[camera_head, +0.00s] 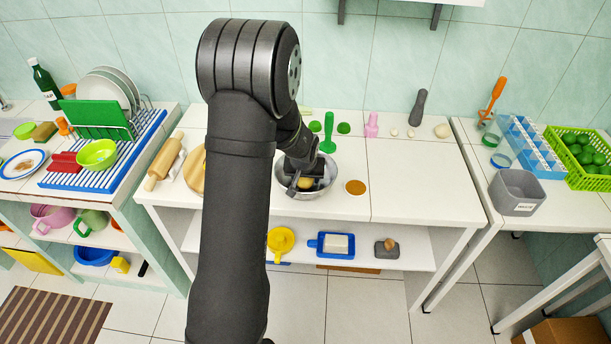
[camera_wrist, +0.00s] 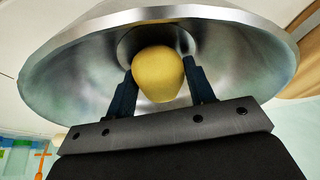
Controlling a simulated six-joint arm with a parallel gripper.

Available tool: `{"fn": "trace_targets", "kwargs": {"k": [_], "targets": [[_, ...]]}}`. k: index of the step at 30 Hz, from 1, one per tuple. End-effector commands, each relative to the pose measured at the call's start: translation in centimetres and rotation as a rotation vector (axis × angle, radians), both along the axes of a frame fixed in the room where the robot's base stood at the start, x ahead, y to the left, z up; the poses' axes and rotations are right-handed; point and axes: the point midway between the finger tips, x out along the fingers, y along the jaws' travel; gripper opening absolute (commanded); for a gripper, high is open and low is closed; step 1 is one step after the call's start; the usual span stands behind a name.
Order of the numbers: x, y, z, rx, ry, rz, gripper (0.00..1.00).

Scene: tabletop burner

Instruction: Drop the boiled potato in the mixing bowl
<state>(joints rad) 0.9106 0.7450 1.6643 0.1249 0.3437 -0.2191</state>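The boiled potato (camera_wrist: 158,75) is a smooth yellow lump in the wrist view, between the two fingertips of my gripper (camera_wrist: 158,82). The fingers appear to touch it on both sides. The mixing bowl (camera_wrist: 70,75) is shiny metal; its wide inside surrounds the potato and fingertips in the wrist view. In the head view, my gripper (camera_head: 303,180) points down at the bowl (camera_head: 325,187), and a bit of the potato (camera_head: 305,183) shows there. Whether the potato touches the bowl's bottom cannot be told.
A small round dish (camera_head: 356,187) of brown stuff stands just right of the bowl. A green upright tool (camera_head: 328,135) stands behind it. A round wooden board (camera_head: 195,170) and a rolling pin (camera_head: 164,162) lie at left. The counter right of the dish is clear.

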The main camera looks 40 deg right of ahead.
Motion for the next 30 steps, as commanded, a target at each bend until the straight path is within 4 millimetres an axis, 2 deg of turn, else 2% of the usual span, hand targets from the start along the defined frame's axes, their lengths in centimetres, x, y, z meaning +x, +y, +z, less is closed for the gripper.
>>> {"fn": "trace_targets", "kwargs": {"k": [1, 2, 10, 14, 30], "targets": [[0.0, 0.0, 0.0, 0.000, 0.000, 0.000, 0.59], [0.0, 0.0, 0.0, 0.000, 0.000, 0.000, 0.65], [0.0, 0.0, 0.1, 0.000, 0.000, 0.000, 0.65], [-0.2, 0.2, 0.9, 0.000, 0.000, 0.000, 0.65], [-2.6, 2.7, 9.4, -0.004, -0.002, 0.001, 0.65]]}}
